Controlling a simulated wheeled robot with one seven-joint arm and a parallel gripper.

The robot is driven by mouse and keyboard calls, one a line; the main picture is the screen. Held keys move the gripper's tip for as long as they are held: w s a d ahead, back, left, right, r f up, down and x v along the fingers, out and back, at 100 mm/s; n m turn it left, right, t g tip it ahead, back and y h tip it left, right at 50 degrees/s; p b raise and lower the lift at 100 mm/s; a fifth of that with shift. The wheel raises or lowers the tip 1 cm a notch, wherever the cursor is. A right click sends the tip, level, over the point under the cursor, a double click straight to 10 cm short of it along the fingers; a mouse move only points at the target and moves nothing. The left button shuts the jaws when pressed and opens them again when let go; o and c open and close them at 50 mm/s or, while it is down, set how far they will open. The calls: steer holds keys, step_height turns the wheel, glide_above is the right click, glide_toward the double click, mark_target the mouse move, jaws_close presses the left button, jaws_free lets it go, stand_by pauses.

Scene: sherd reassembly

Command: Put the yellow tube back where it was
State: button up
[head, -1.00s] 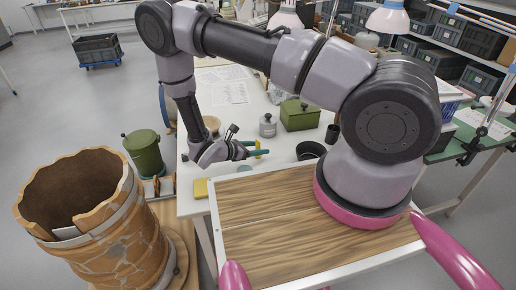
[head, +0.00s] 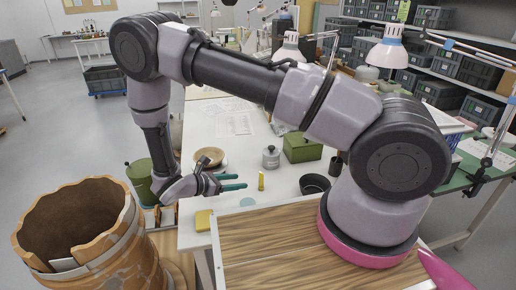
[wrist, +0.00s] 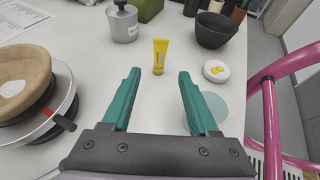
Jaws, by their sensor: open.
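The yellow tube (head: 261,181) stands upright on the white table. In the wrist view the tube (wrist: 160,56) is just beyond my fingertips, roughly centred between them, with nothing touching it. My gripper (head: 242,181) has green fingers, spread open and empty, just left of the tube in the head view. In the wrist view the open gripper (wrist: 158,75) points toward the tube.
A grey lidded jar (head: 271,158), a green box (head: 302,147) and a black bowl (head: 315,185) stand near the tube. A white lid with yellow paste (wrist: 216,71) lies to its right. A wooden bowl (wrist: 22,80) sits at left. A big cracked pot (head: 90,240) stands front left.

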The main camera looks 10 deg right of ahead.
steer(key=d+r+m+g+y, duration=0.35)
steer(key=r+m, duration=0.35)
steer(key=r, duration=0.7)
steer(key=d+r+m+g+y, duration=0.4)
steer(key=r+m, duration=0.3)
steer(key=r, duration=0.7)
steer(key=s+d+r+m+t+y, duration=0.3)
steer(key=s+r+m, duration=0.3)
steer(key=r, duration=0.4)
steer(key=s+d+r+m+t+y, duration=0.4)
steer(key=s+d+r+m+t, duration=0.1)
steer(key=r, duration=0.6)
steer(key=shift+s+d+m+t, duration=0.2)
steer(key=shift+s+m+t, duration=0.45)
steer(key=shift+s+m, duration=0.25)
steer(key=shift+s+d, duration=0.1)
